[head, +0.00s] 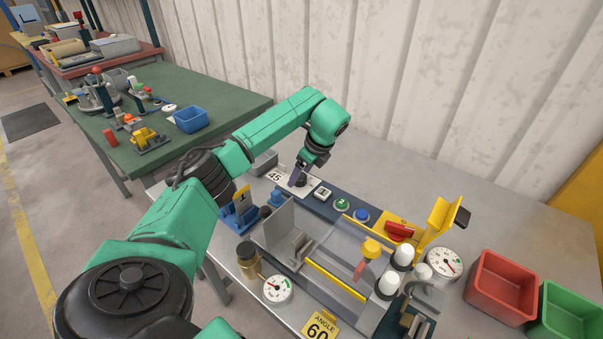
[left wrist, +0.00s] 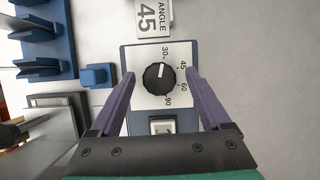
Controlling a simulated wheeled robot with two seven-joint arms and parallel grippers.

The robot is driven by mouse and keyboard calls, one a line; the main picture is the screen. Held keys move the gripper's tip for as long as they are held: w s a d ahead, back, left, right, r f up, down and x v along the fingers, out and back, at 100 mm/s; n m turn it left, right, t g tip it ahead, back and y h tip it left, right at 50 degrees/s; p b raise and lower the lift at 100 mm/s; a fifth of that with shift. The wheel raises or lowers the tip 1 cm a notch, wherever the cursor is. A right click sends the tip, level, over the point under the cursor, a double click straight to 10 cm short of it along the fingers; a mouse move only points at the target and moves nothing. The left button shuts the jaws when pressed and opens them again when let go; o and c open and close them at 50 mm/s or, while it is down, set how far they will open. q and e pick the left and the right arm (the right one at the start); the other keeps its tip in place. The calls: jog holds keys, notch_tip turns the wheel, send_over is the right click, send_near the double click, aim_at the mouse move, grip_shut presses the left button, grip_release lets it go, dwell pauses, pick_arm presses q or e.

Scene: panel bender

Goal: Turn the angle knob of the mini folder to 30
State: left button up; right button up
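The angle knob (left wrist: 159,78) is black and round on a white dial marked 30, 45, 60 and 90. Its short white mark points up, roughly toward the 30; the exact setting is hard to tell. In the head view the knob (head: 301,181) sits at the far end of the mini folder's dark control strip (head: 326,208), partly hidden by my gripper. My left gripper (left wrist: 160,74) is open, its two purple fingers on either side of the knob with gaps visible. It also shows in the head view (head: 297,177) right at the knob. My right gripper is not in view.
A white "ANGLE 45" card (left wrist: 147,15) lies beside the dial. A switch (head: 322,194), a green button (head: 342,204) and a blue button (head: 361,215) follow along the strip. Red (head: 503,287) and green bins are at right.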

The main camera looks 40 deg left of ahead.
pick_arm(q)
jog(key=b+v, duration=0.1)
jog(key=v, duration=0.3)
jog(key=shift+d+r, duration=0.2)
jog(key=shift+r, duration=0.15)
jog(key=p+v, duration=0.3)
jog(key=v, duration=0.6)
jog(key=shift+r+p, duration=0.35)
jog(key=shift+p, duration=0.05)
